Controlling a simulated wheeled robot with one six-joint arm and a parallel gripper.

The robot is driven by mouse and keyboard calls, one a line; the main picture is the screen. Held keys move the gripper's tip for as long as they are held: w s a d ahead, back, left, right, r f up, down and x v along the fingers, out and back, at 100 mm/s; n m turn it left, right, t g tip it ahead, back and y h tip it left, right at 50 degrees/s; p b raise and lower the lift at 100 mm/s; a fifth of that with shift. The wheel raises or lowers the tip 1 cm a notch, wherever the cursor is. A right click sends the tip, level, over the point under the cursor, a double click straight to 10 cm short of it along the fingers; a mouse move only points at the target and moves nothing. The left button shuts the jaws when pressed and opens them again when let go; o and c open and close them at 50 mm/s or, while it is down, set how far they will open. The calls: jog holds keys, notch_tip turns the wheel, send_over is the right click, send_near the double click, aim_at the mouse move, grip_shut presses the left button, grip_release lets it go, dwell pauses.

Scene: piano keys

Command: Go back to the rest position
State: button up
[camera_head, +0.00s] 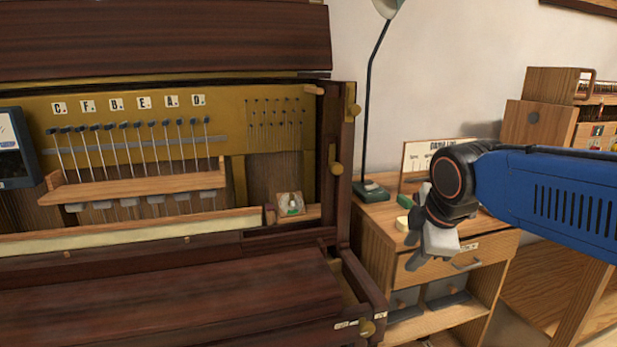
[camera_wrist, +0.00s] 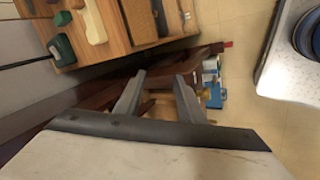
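My gripper (camera_head: 432,240) hangs in front of the wooden cabinet, to the right of the piano, in the head view. In the wrist view its two fingers (camera_wrist: 160,80) stand apart with a clear gap and nothing between them, so it is open and empty. My blue arm comes in from the right edge of the head view. The opened piano (camera_head: 150,300) fills the left half, with a row of pins and hammers under letter tiles (camera_head: 115,103).
A small clear packet (camera_head: 290,205) lies inside the piano. More wooden boxes (camera_head: 545,123) stand at the back right.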

jog(key=s+d+f+m, duration=0.3)
jog(key=s+f+m, duration=0.2)
jog(key=s+m, duration=0.3)
jog(key=s+d+f+m+g, duration=0.1)
jog(key=s+d+f+m, duration=0.3)
jog(key=s+f+m, duration=0.2)
jog(key=s+m, duration=0.2)
jog(key=shift+s+f, duration=0.3)
jog(key=shift+s, duration=0.1)
jog(key=shift+c, duration=0.6)
